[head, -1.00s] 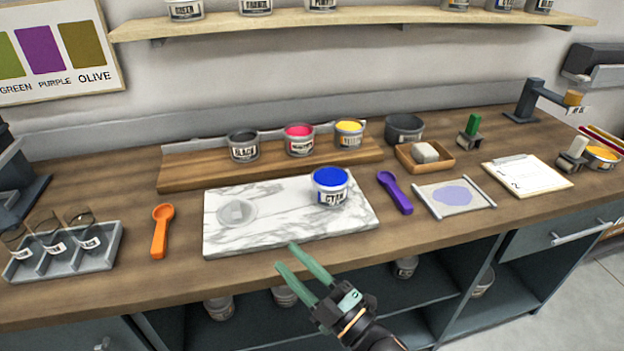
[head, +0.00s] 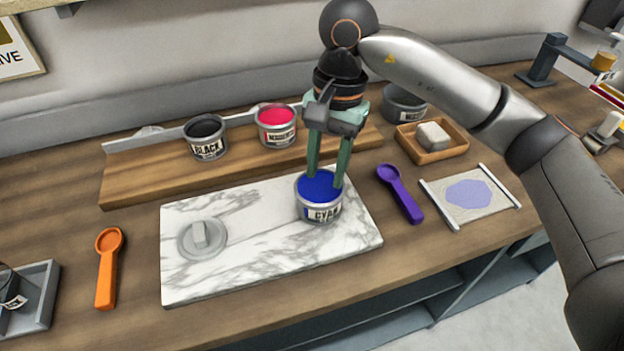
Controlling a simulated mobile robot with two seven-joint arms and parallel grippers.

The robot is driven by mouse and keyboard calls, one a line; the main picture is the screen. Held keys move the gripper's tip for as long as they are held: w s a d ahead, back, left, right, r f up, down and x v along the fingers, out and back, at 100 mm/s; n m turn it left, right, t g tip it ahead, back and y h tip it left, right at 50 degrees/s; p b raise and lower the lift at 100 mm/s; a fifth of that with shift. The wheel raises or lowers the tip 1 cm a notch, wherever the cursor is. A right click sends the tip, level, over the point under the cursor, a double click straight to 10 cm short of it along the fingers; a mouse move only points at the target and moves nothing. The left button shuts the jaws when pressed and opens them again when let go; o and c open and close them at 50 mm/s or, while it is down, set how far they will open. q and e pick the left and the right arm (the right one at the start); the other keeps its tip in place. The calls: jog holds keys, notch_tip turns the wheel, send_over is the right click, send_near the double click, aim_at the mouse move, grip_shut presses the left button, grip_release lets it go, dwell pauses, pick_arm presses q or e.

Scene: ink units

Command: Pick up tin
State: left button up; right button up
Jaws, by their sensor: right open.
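The cyan tin (head: 321,213), open and filled with blue ink, stands upright on the right part of the white marble slab (head: 265,262). My right gripper (head: 325,182) points down over it from behind, with its two green fingers apart. The fingertips are at the tin's rim; one finger appears over the ink and the other near the right rim. I cannot tell whether they touch it. A black tin (head: 206,147) and a magenta tin (head: 277,139) stand on the wooden riser (head: 150,182) behind. The yellow tin is hidden behind my right gripper. My left gripper is not in view.
A grey knobbed lid (head: 202,240) lies on the slab's left. An orange scoop (head: 107,270) lies left of the slab, a purple scoop (head: 400,193) right of it. A wooden tray with a pale block (head: 433,135) and a framed sheet (head: 468,195) are farther right.

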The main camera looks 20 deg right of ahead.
aim_at(340, 193)
jog(key=shift+t+h, duration=0.3)
jog(key=shift+h, duration=0.3)
jog(key=d+f, duration=0.1)
jog(key=f, duration=0.1)
jog(key=w+f, duration=0.1)
jog(key=d+f+p, duration=0.1)
jog(key=f, duration=0.1)
jog(key=shift+w+d+f, duration=0.2)
jog(key=shift+d+f, duration=0.1)
jog(key=shift+f, duration=0.05)
jog(key=f, duration=0.1)
jog(key=f+p, duration=0.1)
jog(key=f, duration=0.2)
jog(key=shift+s+d+f, duration=0.2)
jog(key=shift+s+d, duration=0.05)
jog(key=shift+s, duration=0.1)
jog(key=shift+f, duration=0.45)
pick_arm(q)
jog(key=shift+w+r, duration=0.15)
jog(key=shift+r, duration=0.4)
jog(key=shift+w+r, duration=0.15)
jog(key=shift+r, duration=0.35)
pick_arm(e)
grip_shut()
